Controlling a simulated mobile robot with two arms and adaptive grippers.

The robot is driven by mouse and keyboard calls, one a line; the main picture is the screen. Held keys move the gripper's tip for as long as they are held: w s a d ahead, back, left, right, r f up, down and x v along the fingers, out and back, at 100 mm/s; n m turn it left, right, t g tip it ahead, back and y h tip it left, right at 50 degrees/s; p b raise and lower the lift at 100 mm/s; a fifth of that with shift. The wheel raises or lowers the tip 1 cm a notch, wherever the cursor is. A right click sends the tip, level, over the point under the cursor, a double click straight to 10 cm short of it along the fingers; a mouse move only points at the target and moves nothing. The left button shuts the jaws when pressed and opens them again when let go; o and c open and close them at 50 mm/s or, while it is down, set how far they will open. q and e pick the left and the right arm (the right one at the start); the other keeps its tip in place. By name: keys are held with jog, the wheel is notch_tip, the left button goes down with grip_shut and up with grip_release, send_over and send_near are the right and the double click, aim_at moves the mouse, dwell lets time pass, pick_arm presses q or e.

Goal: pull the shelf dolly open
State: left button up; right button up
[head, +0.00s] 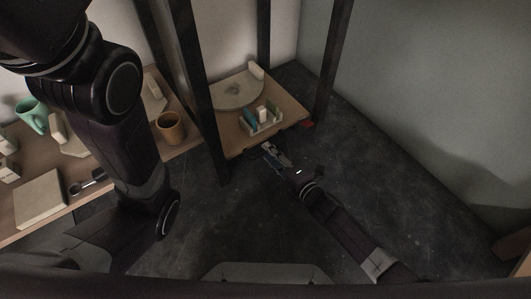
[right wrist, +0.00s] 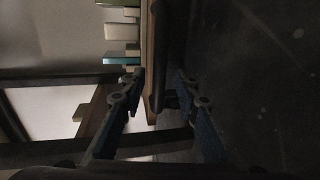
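The shelf dolly (head: 234,146) is a low wooden board between dark upright posts, with a dark strip and handle at its front edge. My right gripper (head: 272,152) is at that front edge. In the right wrist view, my right gripper's fingers (right wrist: 158,82) are apart, one on each side of the dolly's dark handle (right wrist: 158,96). A gap shows between the handle and the fingers.
On the dolly are a pale round disc (head: 238,92) and a small white rack (head: 262,124) with coloured items. The dark floor (head: 400,190) in front and right is clear.

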jog(key=shift+b+x, duration=0.45)
jog(key=shift+x, duration=0.6)
jog(key=shift+w+a, duration=0.15)
jog(key=shift+w, duration=0.05)
jog(key=shift+c, duration=0.6)
grip_shut()
